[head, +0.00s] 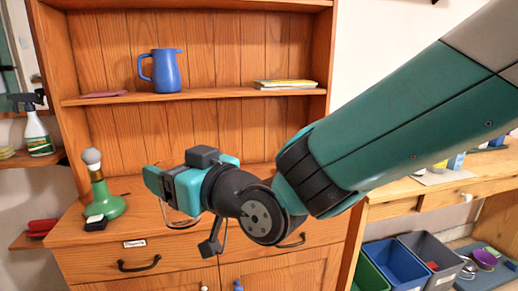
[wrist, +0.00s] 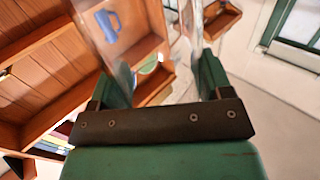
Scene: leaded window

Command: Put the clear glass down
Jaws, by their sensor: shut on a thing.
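The clear glass (head: 180,223) shows as a faint, see-through outline below my gripper (head: 163,184) in the head view, in front of the cabinet's counter. My gripper is shut on it. In the wrist view the glass (wrist: 122,45) stands between the two fingers of my gripper (wrist: 162,75), and the background shows through it. Most of the glass is hidden by the gripper or too transparent to make out. I cannot tell whether its base touches anything.
A blue jug (head: 163,71) and books (head: 286,84) sit on the shelf above. Bins (head: 400,262) stand at lower right. Counter between lamp and gripper looks clear.

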